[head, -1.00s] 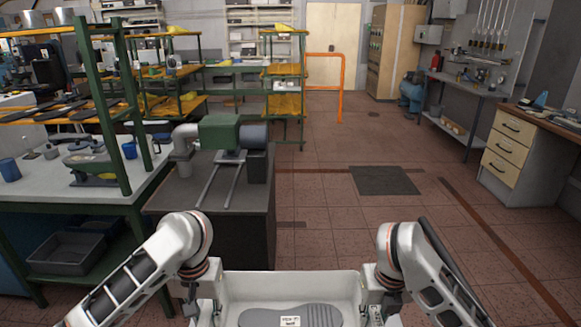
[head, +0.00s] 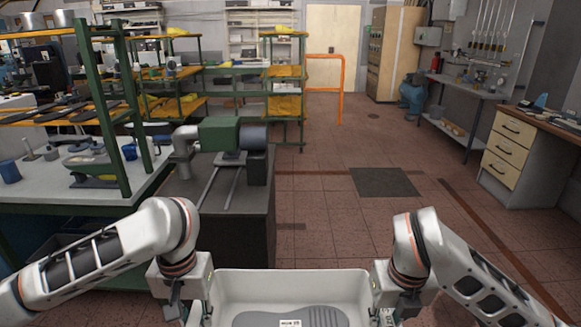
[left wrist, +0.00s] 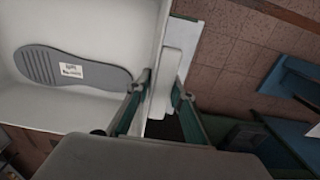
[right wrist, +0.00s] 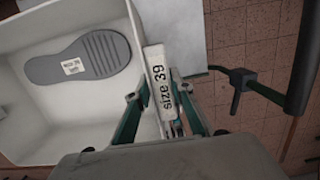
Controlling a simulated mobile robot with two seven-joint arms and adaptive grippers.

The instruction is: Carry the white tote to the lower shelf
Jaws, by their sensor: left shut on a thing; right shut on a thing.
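The white tote (head: 250,281) is at the bottom middle of the head view, held in front of me between both arms. A grey shoe sole with a small white label (head: 290,318) lies inside it. My left gripper (left wrist: 158,100) is shut on the tote's left side handle. The tote's near part is cut off by the head view's lower edge. I cannot tell which shelf is the lower shelf.
A grey cabinet with a green machine (head: 220,132) stands ahead left. A workbench (head: 75,185) with green posts is at the left. Red tiled floor (head: 335,220) is open ahead and right. A drawer desk (head: 510,150) stands at the right.

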